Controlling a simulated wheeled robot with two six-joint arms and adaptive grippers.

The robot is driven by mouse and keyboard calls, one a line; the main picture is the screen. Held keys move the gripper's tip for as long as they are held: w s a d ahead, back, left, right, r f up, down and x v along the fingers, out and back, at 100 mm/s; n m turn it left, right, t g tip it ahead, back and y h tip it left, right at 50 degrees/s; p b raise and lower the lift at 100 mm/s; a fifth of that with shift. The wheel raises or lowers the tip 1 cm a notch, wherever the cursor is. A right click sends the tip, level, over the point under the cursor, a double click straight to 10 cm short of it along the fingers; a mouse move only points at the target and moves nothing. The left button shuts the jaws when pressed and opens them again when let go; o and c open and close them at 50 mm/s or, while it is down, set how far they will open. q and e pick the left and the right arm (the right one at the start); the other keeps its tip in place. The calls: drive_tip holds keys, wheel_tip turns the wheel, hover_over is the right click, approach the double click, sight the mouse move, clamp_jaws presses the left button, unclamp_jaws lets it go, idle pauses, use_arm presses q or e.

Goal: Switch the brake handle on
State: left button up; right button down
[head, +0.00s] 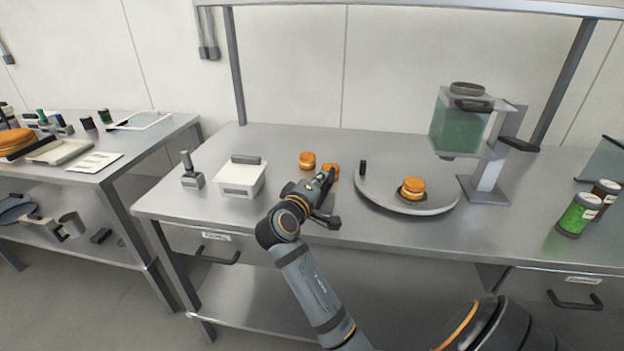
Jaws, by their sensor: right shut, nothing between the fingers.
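A small grey block with an upright lever (187,164) stands at the left of the steel table; it looks like the brake handle. The lever stands nearly upright, and its setting cannot be told. A round grey turntable (440,195) lies right of centre, with a short black upright peg (363,168) at its left rim. My right gripper (327,180) is shut and empty, over the table between the white tub and the turntable, well to the right of the lever. It partly hides an orange filled round (331,171). My left gripper is out of view.
A white lidded tub (241,178) stands between the lever and my right gripper. Another filled round (307,160) lies behind the gripper, and one (413,186) sits on the turntable. Jars (578,216) stand far right.

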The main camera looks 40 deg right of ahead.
drive_tip(key=shift+s+d+f+m, duration=0.1)
drive_tip(key=shift+s+d+m, duration=0.2)
drive_tip(key=shift+s+m, duration=0.1)
idle(0.4)
